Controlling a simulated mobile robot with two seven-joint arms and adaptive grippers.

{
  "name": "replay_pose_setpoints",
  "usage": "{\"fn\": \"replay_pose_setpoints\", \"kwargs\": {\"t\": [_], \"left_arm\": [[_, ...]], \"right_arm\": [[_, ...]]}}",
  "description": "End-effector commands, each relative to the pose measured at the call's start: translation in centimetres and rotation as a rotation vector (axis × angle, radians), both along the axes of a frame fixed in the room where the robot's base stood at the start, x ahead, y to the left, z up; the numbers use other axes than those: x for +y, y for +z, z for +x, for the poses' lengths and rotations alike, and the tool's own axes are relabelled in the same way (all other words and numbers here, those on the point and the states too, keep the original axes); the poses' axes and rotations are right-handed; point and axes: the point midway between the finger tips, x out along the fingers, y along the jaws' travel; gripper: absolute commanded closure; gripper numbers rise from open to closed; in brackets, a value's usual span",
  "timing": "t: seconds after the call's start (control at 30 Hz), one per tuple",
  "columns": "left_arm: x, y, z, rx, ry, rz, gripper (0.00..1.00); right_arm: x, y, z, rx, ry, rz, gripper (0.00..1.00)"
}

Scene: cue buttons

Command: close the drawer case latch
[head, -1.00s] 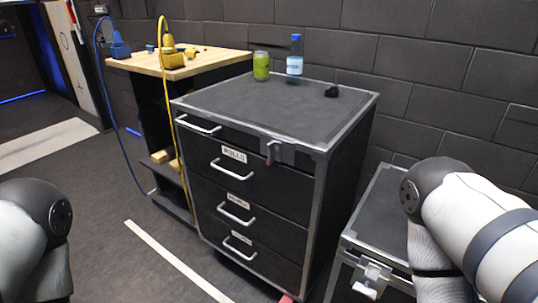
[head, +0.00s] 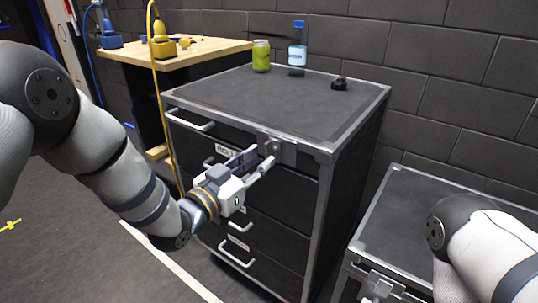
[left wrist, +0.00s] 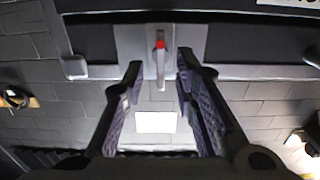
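The drawer case (head: 300,112) is black with metal edges, and several drawers with pale handles face me. Its latch (head: 275,146) is on a grey plate at the front top edge, right of the top drawer handle. In the left wrist view, the latch (left wrist: 160,46) is a narrow lever with a red mark, against a grey plate (left wrist: 130,42). My left gripper (head: 265,157) is open, its fingertips close to the latch. In the left wrist view the fingers are on either side of the lever, apart from it. I cannot tell the latch's exact position.
A green can (head: 261,56), a blue-capped bottle (head: 297,48) and a small black object (head: 340,84) stand on the case. A second metal-edged case (head: 415,215) is at the right by my right arm. A wooden-topped bench (head: 185,58) stands behind left.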

Motion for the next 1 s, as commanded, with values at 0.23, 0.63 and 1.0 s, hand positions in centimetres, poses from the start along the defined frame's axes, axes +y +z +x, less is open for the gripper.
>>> {"fn": "replay_pose_setpoints", "kwargs": {"t": [0.23,0.63,1.0], "left_arm": [[-2.3,-0.3,3.1,0.003,0.000,0.001,0.73],[-2.4,-0.1,3.4,0.004,0.002,0.002,0.96],[-2.4,-0.1,3.4,0.017,0.003,-0.017,1.00]], "right_arm": [[0.0,-0.7,-0.6,0.020,0.000,0.000,0.60],[0.0,-0.7,-0.6,0.019,0.001,0.000,0.60],[0.0,-0.6,-0.6,0.018,0.001,0.000,0.60]]}}
